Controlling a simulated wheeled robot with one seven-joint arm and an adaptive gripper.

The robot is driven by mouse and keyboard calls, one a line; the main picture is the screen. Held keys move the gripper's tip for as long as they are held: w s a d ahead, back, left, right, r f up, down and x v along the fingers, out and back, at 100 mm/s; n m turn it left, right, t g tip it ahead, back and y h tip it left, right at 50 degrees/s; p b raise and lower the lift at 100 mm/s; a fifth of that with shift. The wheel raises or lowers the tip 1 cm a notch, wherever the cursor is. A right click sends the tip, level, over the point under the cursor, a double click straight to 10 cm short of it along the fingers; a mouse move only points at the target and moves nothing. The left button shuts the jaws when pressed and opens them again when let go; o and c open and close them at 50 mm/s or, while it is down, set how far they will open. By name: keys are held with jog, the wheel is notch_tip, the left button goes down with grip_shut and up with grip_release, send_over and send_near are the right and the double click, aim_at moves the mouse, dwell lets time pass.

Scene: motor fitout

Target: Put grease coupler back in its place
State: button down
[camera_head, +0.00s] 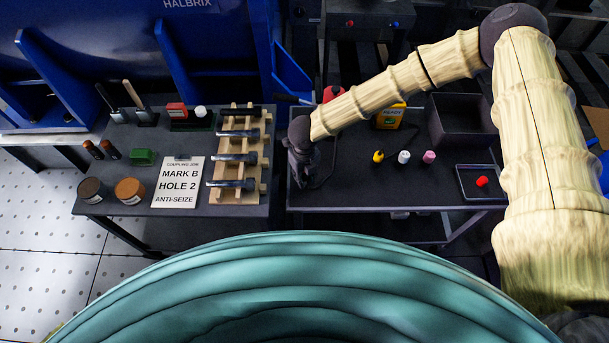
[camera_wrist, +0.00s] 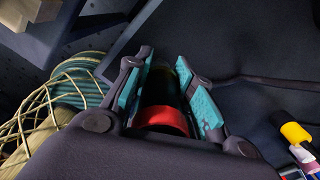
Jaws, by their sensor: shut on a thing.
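My gripper (camera_head: 302,172) is low over the left end of the right-hand table, its fingers pointing down. In the wrist view my gripper (camera_wrist: 170,85) has its teal pads closed on both sides of a dark cylinder with a red collar (camera_wrist: 163,119). This held piece may be the grease coupler; I cannot confirm it. Its far end is dark and hard to make out. In the head view the piece is hidden by my gripper. I cannot tell whether it touches the table.
The right table (camera_head: 350,195) bears yellow (camera_head: 378,156), white (camera_head: 404,157) and pink (camera_head: 429,157) pieces, a small tray (camera_head: 468,194) with a red piece (camera_head: 482,181), a dark bin (camera_head: 462,133) and a yellow box (camera_head: 390,116). A wooden rack (camera_head: 240,193) stands on the left table, across a gap.

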jog(key=shift+f+b, duration=0.45)
jog(key=shift+f, duration=1.1)
jog(key=c, duration=1.1)
grip_release()
jog(key=shift+c, duration=0.2)
notch_tip(320, 180, up, 12)
jog(key=shift+f, duration=0.1)
